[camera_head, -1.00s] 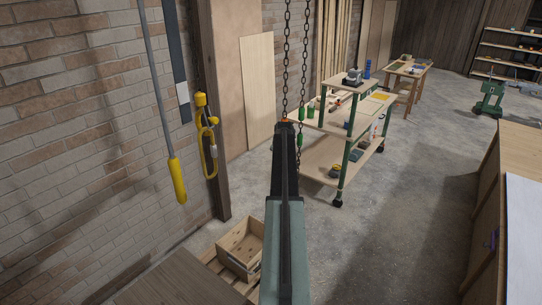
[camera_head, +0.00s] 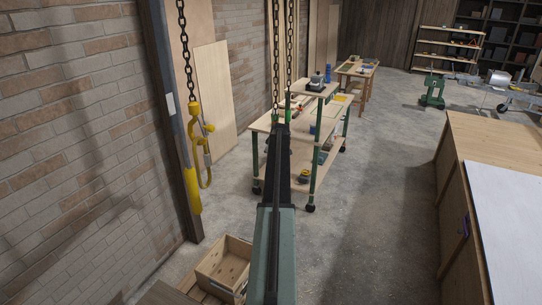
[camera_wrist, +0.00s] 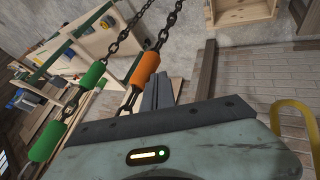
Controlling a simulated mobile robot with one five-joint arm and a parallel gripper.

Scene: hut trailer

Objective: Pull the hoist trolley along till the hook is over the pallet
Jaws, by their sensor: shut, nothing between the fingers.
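The yellow hook block (camera_head: 194,108) with its hook (camera_head: 207,170) hangs from a dark chain at left in the head view, left of my gripper. My gripper (camera_head: 279,126) points forward, its fingers closed together, also seen in the wrist view (camera_wrist: 158,92). Two hand chains hang at its tip. In the wrist view one has an orange sleeve (camera_wrist: 141,69) beside the fingers; green sleeves (camera_wrist: 92,75) are further left. I cannot tell whether the fingers touch a chain. The pallet is mostly hidden at lower left, by a wooden crate (camera_head: 223,266). The trolley is out of view.
A wheeled workbench (camera_head: 325,150) with tools stands ahead beyond the chains. A brick wall (camera_head: 70,130) and post line the left. A long wooden counter (camera_head: 455,210) stands at right. The concrete floor (camera_head: 385,210) between is clear.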

